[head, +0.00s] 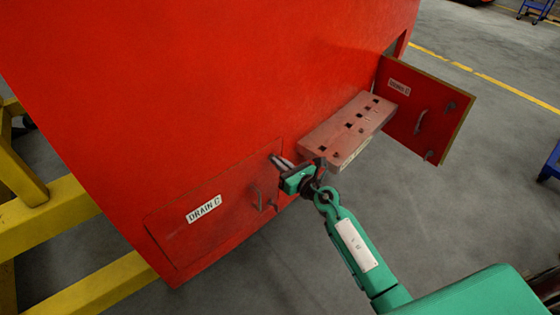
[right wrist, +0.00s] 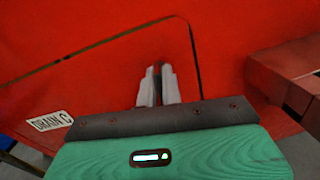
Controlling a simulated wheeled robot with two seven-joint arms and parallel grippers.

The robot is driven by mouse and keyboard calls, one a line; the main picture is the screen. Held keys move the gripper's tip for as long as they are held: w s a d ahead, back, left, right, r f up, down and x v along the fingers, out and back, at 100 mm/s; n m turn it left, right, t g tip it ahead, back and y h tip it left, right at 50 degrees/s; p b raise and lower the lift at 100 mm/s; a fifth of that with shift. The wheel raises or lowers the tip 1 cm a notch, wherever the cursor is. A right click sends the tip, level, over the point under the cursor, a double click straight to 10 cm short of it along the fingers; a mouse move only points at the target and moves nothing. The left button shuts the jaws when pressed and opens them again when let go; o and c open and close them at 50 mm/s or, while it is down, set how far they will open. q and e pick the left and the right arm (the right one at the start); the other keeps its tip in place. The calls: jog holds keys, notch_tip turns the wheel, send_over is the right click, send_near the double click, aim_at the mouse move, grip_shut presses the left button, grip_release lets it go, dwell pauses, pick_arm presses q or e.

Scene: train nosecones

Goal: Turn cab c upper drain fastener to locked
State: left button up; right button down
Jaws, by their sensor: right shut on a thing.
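The red drain panel (head: 225,212), labelled DRAIN C (head: 204,208), lies flush in the red cab side and appears closed. It also shows in the right wrist view (right wrist: 110,85). My right gripper (head: 277,160) is at the panel's upper right corner. In the right wrist view its grey fingers (right wrist: 157,74) are close together on a small dark piece (right wrist: 156,66), which looks like the upper drain fastener. The fingers hide most of it, so I cannot tell its turn angle. A lower fastener (head: 271,204) shows near the panel handle (head: 258,197). My left gripper is not in view.
A pinkish step block (head: 345,130) with square holes juts out right of my gripper. Beyond it a red door (head: 423,108) stands open. A yellow frame (head: 75,220) is at the left.

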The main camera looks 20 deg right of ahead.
jog(key=m+p, duration=0.2)
jog(key=m, duration=0.2)
jog(key=shift+d, duration=0.1)
jog(key=m+p, duration=0.2)
jog(key=m, duration=0.5)
jog(key=m+p, duration=0.1)
jog(key=m, duration=0.1)
jog(key=shift+w+d+f, duration=0.1)
jog(key=shift+d+f, duration=0.05)
jog(key=shift+f+m+p, duration=0.1)
jog(key=shift+m+p, duration=0.4)
jog(key=shift+m, duration=1.1)
jog(key=c, duration=1.6)
grip_release()
